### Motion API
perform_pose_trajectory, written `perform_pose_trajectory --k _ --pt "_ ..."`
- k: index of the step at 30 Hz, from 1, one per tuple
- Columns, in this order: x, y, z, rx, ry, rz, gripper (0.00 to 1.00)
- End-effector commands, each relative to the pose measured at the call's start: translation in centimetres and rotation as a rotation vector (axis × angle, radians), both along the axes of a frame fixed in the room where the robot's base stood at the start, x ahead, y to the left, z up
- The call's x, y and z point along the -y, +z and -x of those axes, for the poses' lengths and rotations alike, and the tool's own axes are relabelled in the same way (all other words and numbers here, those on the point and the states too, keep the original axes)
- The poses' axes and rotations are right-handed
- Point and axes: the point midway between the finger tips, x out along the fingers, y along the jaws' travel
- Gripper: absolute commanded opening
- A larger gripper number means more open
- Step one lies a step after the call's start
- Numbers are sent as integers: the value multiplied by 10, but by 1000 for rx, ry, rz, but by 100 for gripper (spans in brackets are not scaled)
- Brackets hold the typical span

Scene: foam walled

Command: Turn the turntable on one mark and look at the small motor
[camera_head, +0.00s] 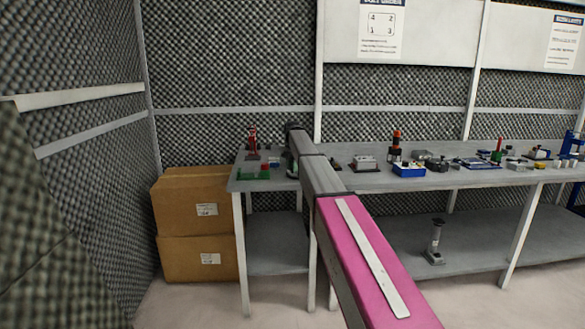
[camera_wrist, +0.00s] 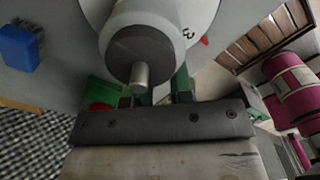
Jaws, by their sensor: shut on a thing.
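The small motor (camera_wrist: 133,42) fills the upper middle of the wrist view, a grey cylinder with a dark end face and a pale shaft. It stands over the turntable (camera_wrist: 205,12), a white disc with a black 3 near its edge. A small red mark (camera_wrist: 203,41) shows beside the disc. My gripper (camera_wrist: 155,98) is just below the shaft in this view, its dark fingers close to the turntable's edge. It is shut on a part of the turntable, mostly hidden by the motor and fingers. In the head view my arm hides the gripper.
A blue block (camera_wrist: 20,47) and a green part (camera_wrist: 104,92) lie near the gripper. In the head view the grey bench (camera_head: 440,180) carries several small devices. Cardboard boxes (camera_head: 192,222) stand at its left, against the foam wall (camera_head: 75,130). A posted card (camera_head: 381,26) shows numbers 1 to 4.

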Motion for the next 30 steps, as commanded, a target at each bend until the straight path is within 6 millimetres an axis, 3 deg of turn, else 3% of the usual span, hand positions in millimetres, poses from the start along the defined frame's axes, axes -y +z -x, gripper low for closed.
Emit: perform_pose_trajectory --k 7,8,10,22,30 --pt "0 0 0 0 0 0 0" --pt "0 0 0 0 0 0 24" --pt "0 0 0 0 0 0 46" --pt "0 8 -1 1 0 0 46" --pt "0 55 -1 3 0 0 46"
